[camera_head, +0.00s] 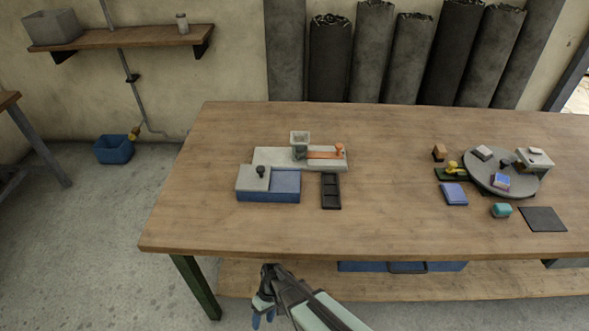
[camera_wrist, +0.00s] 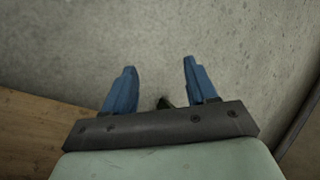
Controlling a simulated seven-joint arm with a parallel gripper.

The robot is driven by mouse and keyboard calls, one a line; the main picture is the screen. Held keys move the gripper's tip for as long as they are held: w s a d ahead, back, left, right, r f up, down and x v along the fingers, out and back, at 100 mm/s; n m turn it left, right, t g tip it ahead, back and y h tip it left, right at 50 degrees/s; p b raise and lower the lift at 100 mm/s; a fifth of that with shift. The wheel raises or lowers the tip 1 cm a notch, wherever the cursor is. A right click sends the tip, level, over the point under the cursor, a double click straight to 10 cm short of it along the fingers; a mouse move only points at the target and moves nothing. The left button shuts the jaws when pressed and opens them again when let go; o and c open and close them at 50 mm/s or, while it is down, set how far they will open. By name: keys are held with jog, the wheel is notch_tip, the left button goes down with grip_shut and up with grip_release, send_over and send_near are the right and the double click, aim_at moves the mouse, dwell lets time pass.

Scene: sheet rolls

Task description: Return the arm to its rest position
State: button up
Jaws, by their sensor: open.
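My gripper (camera_head: 263,313) hangs low in front of the table's front edge in the head view, below the tabletop and apart from everything on it. In the wrist view its two blue fingers (camera_wrist: 157,85) stand wide apart with nothing between them. Bare grey floor (camera_wrist: 235,40) lies beyond the fingers. My arm reaches in from the bottom of the head view.
The wooden table (camera_head: 200,225) carries a blue box with a grey lid (camera_head: 270,195), a device with an orange lever (camera_head: 325,155), a black tray (camera_head: 331,191) and a round grey turntable (camera_head: 490,180). The front middle of the tabletop is clear. A lower shelf (camera_head: 300,280) runs beneath.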

jog(key=s+d+r+m, duration=0.1)
jog(key=s+d+m, duration=0.2)
jog(key=d, duration=0.7)
jog(key=s+d+r+m+h, duration=0.1)
jog(key=s+d+m, duration=0.1)
jog(key=s+d, duration=0.4)
jog(key=s+d+r+m+g+h, duration=0.1)
jog(key=s+d+m, duration=0.2)
jog(key=d, duration=1)
jog(key=shift+s+d+m, duration=0.3)
jog(key=shift+s+d, duration=0.05)
jog(key=shift+s, duration=0.4)
